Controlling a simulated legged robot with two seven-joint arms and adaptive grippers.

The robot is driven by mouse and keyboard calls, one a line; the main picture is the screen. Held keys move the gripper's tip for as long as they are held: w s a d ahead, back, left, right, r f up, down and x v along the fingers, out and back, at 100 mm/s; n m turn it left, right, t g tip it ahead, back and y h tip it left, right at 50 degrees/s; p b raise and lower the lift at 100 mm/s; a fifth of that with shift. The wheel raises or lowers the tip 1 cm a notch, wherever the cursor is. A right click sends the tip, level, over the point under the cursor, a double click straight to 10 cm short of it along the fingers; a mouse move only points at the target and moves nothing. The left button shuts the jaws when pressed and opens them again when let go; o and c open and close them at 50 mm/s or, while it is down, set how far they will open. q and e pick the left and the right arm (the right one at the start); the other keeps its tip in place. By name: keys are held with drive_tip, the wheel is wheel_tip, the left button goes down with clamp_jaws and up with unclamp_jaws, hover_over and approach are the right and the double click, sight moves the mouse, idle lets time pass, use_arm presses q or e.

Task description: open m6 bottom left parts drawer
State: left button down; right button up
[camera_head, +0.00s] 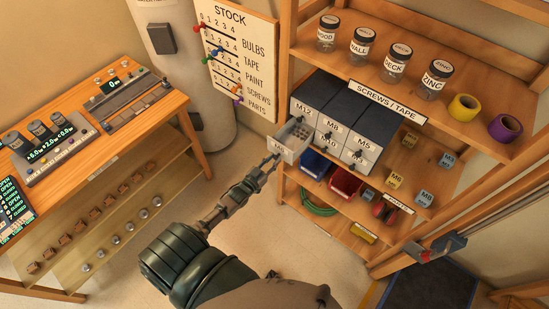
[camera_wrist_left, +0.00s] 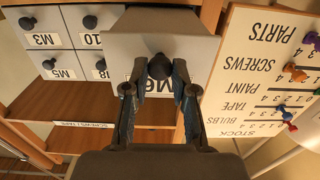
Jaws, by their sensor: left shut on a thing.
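The M6 parts drawer (camera_head: 293,144) is the bottom left one of the dark cabinet (camera_head: 340,106) on the shelf unit. It stands pulled out toward me, with small parts visible inside. In the wrist view its pale front (camera_wrist_left: 178,32) is close up, with the M6 label partly covered by my fingers. My left gripper (camera_head: 273,160) reaches the drawer front from below. In the wrist view the left gripper (camera_wrist_left: 159,84) is shut on the drawer's dark knob (camera_wrist_left: 159,66), one finger on each side. My right gripper is not in view.
Blue (camera_head: 314,164) and red (camera_head: 345,183) bins sit just below the open drawer. Jars (camera_head: 396,63) and tape rolls (camera_head: 464,107) stand on the upper shelf. A stock board (camera_head: 237,58) hangs left of the cabinet, and a workbench (camera_head: 100,120) stands further left. Floor between is clear.

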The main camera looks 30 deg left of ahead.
use_arm(q)
drive_tip(key=shift+s+f, duration=0.15)
drive_tip(key=c, duration=1)
unclamp_jaws()
drive_tip(key=shift+o, duration=0.2)
drive_tip(key=s+a, duration=0.1)
drive_tip(key=s, duration=1)
drive_tip(key=shift+s, duration=0.4)
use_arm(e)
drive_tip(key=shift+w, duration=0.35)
use_arm(q)
drive_tip(key=shift+a+f, duration=0.1)
drive_tip(key=shift+f, duration=0.05)
